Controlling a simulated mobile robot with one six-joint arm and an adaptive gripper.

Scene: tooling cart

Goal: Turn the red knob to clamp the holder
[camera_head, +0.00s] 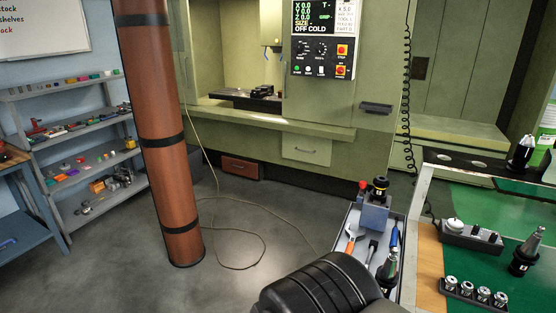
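The red knob (363,184) is small in the camera_head view and sits at the upper left of a blue-grey clamping block (375,214). A dark tool holder (379,188) with a yellow band stands upright in the top of the block, just right of the knob. I cannot tell from here whether the holder is clamped. My gripper is not in view; only a black, rounded part of my arm shows at the bottom middle, in front of the block and apart from it.
A grey tray (349,228) around the block holds an orange wrench (351,241), a blue-handled screwdriver (394,237) and another tool holder (388,267). A green-topped bench (470,274) with collets is at right. A brown pillar (165,130) stands at left; floor between is clear except for a cable.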

